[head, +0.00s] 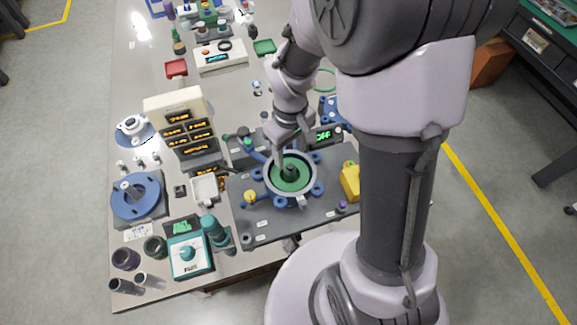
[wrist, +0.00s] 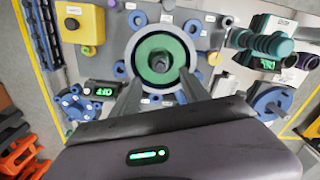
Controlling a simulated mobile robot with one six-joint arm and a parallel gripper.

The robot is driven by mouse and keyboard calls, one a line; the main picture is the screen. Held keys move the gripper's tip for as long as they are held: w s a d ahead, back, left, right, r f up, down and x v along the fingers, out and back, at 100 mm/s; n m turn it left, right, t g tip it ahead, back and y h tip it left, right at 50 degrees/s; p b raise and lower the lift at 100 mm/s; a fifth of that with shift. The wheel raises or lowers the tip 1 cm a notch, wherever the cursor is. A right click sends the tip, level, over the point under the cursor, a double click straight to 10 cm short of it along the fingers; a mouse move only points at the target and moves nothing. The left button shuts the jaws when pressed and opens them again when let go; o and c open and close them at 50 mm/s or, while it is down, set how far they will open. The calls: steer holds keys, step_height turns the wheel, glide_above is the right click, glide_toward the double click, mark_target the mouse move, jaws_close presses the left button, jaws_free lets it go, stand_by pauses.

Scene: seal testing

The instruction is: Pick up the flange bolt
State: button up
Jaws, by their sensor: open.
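No part can be told for certain as the flange bolt. Small pale upright pieces (head: 139,160) that may be bolts stand at the left of the table in the head view. My gripper (wrist: 160,80) is open, with its two fingers apart and nothing seen between them. It is over the round test fixture (head: 290,178), a pale ring with a green inside and a dark centre post. The fixture also shows in the wrist view (wrist: 160,37), past the fingertips, with blue lugs around it. My arm hides part of the table behind the fixture.
A yellow box (head: 350,182) stands right of the fixture on the dark plate (head: 262,228). A white tray (head: 205,190) and a cream display stand (head: 173,103) are to the left. A teal device (head: 188,256) stands at the front left.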

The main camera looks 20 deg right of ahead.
mark_target(290, 166)
steer(key=f, duration=0.1)
steer(key=f+b, duration=0.1)
steer(key=f, duration=0.1)
steer(key=f+b, duration=0.1)
steer(key=f, duration=0.1)
steer(key=shift+s+f, duration=0.15)
steer(key=shift+s, duration=0.1)
jaws_close()
